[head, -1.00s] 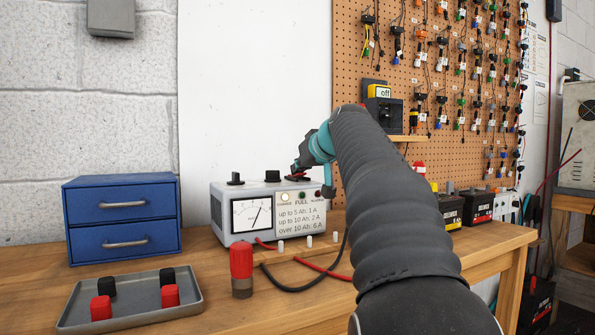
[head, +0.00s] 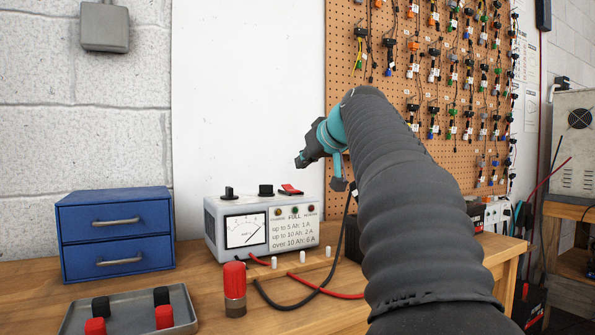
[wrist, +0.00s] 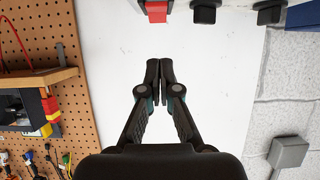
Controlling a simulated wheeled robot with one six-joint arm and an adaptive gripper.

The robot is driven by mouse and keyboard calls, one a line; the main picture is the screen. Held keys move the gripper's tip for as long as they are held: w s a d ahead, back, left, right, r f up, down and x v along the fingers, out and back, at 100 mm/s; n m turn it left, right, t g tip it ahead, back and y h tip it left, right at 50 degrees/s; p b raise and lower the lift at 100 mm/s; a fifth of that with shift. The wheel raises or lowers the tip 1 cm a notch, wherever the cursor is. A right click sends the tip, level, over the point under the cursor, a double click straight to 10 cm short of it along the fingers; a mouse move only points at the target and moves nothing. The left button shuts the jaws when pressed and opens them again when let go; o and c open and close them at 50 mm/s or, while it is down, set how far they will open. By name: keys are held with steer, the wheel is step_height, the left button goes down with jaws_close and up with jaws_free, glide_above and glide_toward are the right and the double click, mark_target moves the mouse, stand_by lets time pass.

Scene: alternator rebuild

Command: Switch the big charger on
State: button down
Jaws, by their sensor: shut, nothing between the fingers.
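The grey charger (head: 262,228) stands on the bench, with a needle meter and a printed current list on its front. Two black knobs (head: 229,193) (head: 266,190) and a red switch (head: 291,190) are on its top. The switch looks tilted; I cannot tell which position that means. My gripper (head: 302,160) is shut and empty, above the switch and apart from it. In the wrist view the shut fingertips (wrist: 159,64) face the white wall panel, with the red switch (wrist: 156,11) at the top edge.
A blue drawer unit (head: 116,230) and a grey tray (head: 190,322) with red and black caps are to the left. The pegboard (head: 345,60) is behind my arm.

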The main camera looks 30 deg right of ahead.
steer(key=v, duration=0.5)
steer(key=shift+s+r, duration=0.2)
steer(key=shift+s, duration=0.1)
steer(key=shift+w+r+p, duration=0.25)
steer(key=shift+w+p, duration=0.3)
steer(key=shift+p, duration=0.05)
steer(key=shift+w+a, duration=0.1)
glide_above(291, 189)
steer(key=s, duration=0.3)
steer(key=f, duration=0.4)
steer(key=shift+w+a+p, duration=0.2)
steer(key=shift+w+p, duration=0.05)
steer(key=shift+p, duration=0.05)
steer(key=shift+w+f+b, duration=0.15)
steer(key=shift+w+f, duration=0.15)
steer(key=shift+f, duration=0.25)
steer(key=shift+w+f+b, duration=0.15)
steer(key=shift+w+f, duration=0.1)
steer(key=shift+f, duration=0.3)
steer(key=shift+w+f, duration=0.2)
steer(key=shift+f, duration=0.25)
steer(key=shift+w+f, duration=0.15)
steer(key=shift+f, duration=0.3)
